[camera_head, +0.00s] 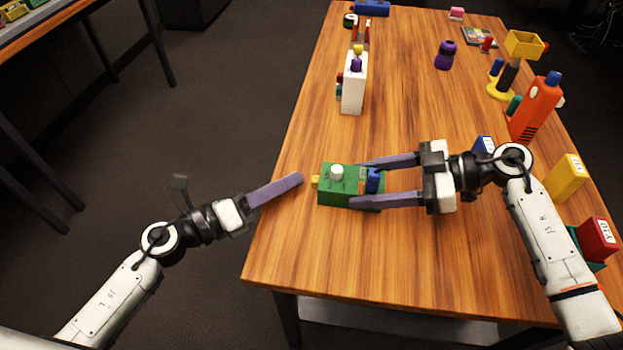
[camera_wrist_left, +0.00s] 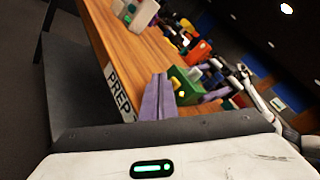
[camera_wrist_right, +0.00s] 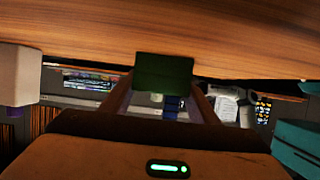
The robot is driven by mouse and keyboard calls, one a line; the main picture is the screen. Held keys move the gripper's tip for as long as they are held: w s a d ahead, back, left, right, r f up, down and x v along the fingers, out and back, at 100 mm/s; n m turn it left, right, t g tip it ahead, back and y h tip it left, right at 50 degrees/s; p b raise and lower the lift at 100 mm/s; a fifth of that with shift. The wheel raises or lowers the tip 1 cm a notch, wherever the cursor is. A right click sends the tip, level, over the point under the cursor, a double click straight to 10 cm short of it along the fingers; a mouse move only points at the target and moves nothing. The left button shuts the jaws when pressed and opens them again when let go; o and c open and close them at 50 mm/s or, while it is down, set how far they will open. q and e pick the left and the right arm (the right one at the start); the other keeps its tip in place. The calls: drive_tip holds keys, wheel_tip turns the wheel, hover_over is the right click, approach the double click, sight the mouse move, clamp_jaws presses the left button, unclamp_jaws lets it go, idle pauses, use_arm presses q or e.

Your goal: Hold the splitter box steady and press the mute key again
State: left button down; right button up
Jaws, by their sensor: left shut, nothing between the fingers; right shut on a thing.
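The splitter box is a green block (camera_head: 327,194) near the table's left edge in the head view. It has a white knob (camera_head: 336,172) and a blue part (camera_head: 374,180) on top, and a yellow key (camera_head: 315,181) on its left side. Which part is the mute key I cannot tell. My right gripper (camera_head: 368,183) is shut on the green box from the right, a finger along each side. The box also shows between its fingers in the right wrist view (camera_wrist_right: 164,75). My left gripper (camera_head: 298,179) is shut and empty, its tips a little left of the yellow key, apart from it.
A white box (camera_head: 354,82) stands farther back. A purple object (camera_head: 445,55) is farther off. The table front is clear.

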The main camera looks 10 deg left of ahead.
use_arm(q)
drive_tip(key=shift+d, duration=0.1)
idle(0.3)
drive_tip(key=shift+d, duration=0.3)
drive_tip(key=shift+d, duration=0.2)
idle(0.4)
drive_tip(key=shift+s+d+r, duration=0.15)
drive_tip(key=shift+d+r, duration=0.05)
drive_tip(key=shift+d, duration=0.45)
idle(0.6)
drive_tip(key=shift+a, duration=0.1)
drive_tip(key=shift+s+a+f, duration=0.15)
drive_tip(key=shift+a+f, duration=0.2)
drive_tip(key=shift+a, duration=0.05)
drive_tip(key=shift+a+f, duration=0.1)
drive_tip(key=shift+a, duration=2.6)
